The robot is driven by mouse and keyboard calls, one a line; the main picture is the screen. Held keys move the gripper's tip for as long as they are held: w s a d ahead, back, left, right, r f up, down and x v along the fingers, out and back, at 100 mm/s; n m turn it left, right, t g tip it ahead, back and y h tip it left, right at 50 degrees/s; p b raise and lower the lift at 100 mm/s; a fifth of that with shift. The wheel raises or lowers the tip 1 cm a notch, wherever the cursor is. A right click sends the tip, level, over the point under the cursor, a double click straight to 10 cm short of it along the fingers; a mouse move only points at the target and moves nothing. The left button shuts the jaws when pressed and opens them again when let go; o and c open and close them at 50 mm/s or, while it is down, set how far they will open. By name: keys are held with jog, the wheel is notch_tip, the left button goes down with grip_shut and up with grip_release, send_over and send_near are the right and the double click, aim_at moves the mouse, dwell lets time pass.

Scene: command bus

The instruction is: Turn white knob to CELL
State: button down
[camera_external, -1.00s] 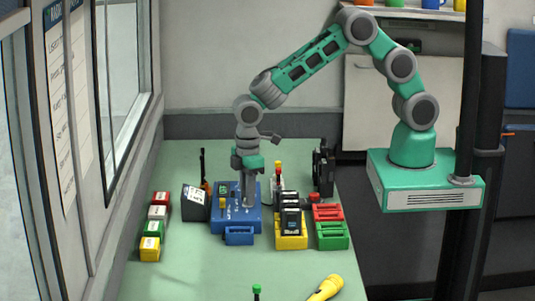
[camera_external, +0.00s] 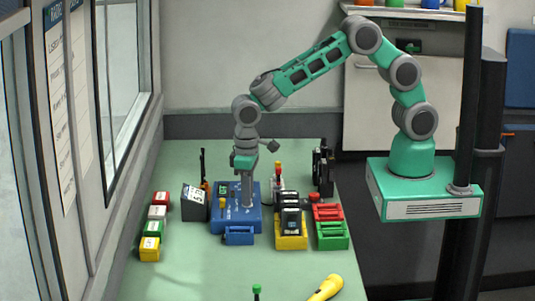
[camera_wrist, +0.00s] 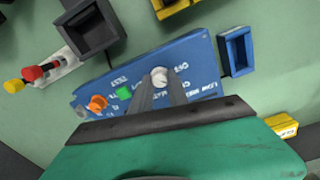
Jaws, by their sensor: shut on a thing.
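The blue panel (camera_external: 222,225) lies on the green table, with my gripper (camera_external: 248,203) pointing down onto it. In the wrist view the panel (camera_wrist: 195,50) carries a white knob (camera_wrist: 159,75), with white lettering around it that is too small to read surely. My gripper (camera_wrist: 168,92) is shut on the white knob, its two grey fingers on either side of it. The fingers hide part of the knob and some of the labels. An orange knob (camera_wrist: 97,103) and a green button (camera_wrist: 124,93) sit on the panel to the left of the white knob.
A blue tray (camera_wrist: 237,51) sits beside the panel. A yellow rack with black devices (camera_external: 291,241), red (camera_external: 328,212) and green (camera_external: 332,236) trays stand to the right. Several coloured blocks (camera_external: 152,228) line the left. A yellow flashlight (camera_external: 326,288) lies in front, where the table is mostly clear.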

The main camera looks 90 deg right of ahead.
jog(key=shift+m+b, duration=0.5)
jog(key=shift+m, duration=1.5)
jog(key=c, duration=1.3)
grip_release()
jog(key=shift+r, duration=0.1)
notch_tip(320, 180, up, 8)
jog(key=shift+w+f+b, duration=0.1)
jog(key=shift+f+b, duration=0.05)
jog(key=shift+b, duration=0.35)
